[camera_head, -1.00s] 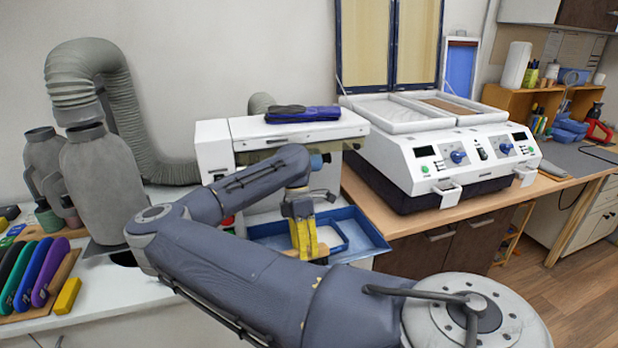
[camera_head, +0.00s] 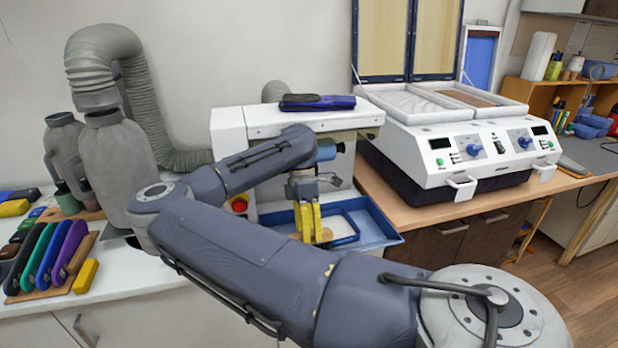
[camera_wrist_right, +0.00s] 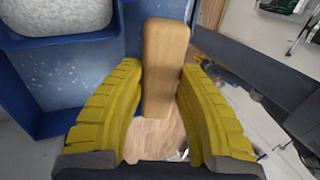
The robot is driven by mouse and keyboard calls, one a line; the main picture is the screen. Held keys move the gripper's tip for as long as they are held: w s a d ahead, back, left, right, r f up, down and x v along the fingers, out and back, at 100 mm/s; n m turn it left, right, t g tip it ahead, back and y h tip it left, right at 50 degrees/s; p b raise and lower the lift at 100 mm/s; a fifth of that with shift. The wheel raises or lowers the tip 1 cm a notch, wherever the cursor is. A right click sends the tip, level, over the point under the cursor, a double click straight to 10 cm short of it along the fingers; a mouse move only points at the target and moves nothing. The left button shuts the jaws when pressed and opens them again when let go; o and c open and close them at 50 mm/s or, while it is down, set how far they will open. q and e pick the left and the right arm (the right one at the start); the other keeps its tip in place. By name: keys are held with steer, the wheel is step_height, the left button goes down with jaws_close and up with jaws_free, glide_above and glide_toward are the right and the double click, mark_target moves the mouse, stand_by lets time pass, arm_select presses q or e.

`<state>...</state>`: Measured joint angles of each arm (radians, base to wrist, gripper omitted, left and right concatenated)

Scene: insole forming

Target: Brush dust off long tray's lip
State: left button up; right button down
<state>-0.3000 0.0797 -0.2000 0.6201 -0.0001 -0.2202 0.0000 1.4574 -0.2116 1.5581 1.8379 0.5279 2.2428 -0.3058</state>
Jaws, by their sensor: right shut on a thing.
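The long blue tray (camera_head: 388,240) sits under the white machine at the middle of the head view. Its blue wall (camera_wrist_right: 75,122) fills the left of the right wrist view, with pale dust-like specks on it. My right gripper (camera_head: 310,238) has yellow fingers and hangs over the tray's front part. It is shut on a wooden brush handle (camera_wrist_right: 165,60), seen between the fingers in the wrist view. The handle (camera_head: 327,235) shows only slightly in the head view. The brush's bristles are hidden, so I cannot tell whether they touch the lip. My left gripper is out of view.
A white machine (camera_head: 262,125) with a dark blue insole pair (camera_head: 317,102) on top stands behind the tray. A heating press (camera_head: 470,165) is at the right. Coloured insoles (camera_head: 45,252) and a yellow block (camera_head: 86,276) lie at the left. A grey hose (camera_head: 140,80) rises behind.

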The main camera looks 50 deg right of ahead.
steer(key=shift+r, duration=2.85)
